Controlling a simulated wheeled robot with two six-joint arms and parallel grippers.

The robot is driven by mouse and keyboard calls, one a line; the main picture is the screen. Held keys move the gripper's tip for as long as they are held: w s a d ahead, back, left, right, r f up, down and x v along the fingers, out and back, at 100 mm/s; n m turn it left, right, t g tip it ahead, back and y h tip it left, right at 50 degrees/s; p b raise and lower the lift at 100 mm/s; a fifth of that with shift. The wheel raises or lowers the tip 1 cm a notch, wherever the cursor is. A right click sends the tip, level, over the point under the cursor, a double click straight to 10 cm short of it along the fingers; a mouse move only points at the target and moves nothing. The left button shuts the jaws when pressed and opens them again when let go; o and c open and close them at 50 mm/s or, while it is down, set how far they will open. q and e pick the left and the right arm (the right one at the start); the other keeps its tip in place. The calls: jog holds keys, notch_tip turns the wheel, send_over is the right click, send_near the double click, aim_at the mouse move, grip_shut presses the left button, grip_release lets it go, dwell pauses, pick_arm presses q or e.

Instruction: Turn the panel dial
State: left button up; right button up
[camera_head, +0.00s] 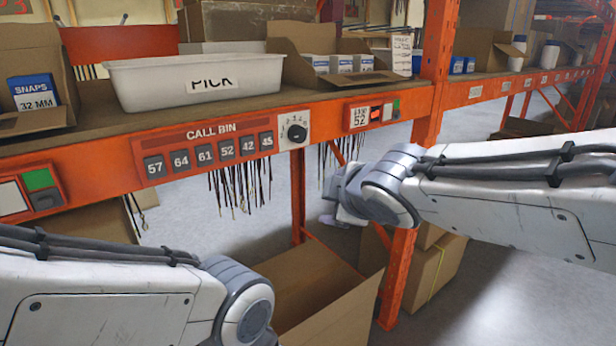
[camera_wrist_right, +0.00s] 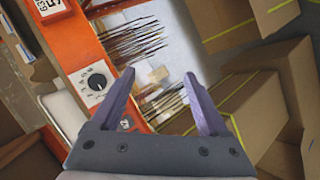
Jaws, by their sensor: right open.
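The panel dial (camera_head: 296,132) is a round black knob on a white plate with markings around it. It is set in the orange shelf beam, right of the CALL BIN panel (camera_head: 215,149). In the right wrist view the dial (camera_wrist_right: 97,80) lies left of the fingers. My right gripper (camera_wrist_right: 160,76) is open and empty, apart from the dial. In the head view my right arm's wrist (camera_head: 382,190) is right of and below the dial. My left arm (camera_head: 130,295) shows at lower left; its gripper is outside the view.
The CALL BIN panel has several numbered buttons. Dark cords (camera_head: 240,188) hang under the beam. An orange upright (camera_head: 429,90) stands right of the dial. An open carton (camera_head: 330,295) is below.

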aim_at(300, 136)
jog(key=w+r+n+t+y+b, duration=0.55)
jog(key=n+b, duration=0.65)
jog(key=n, duration=0.4)
pick_arm(q)
notch_tip(300, 136, down, 15)
jog(key=shift+r, duration=0.15)
pick_arm(e)
jog(key=shift+g, duration=0.35)
jog(key=x, duration=1)
jog(key=shift+a+r, duration=0.2)
jog(key=shift+r, duration=0.15)
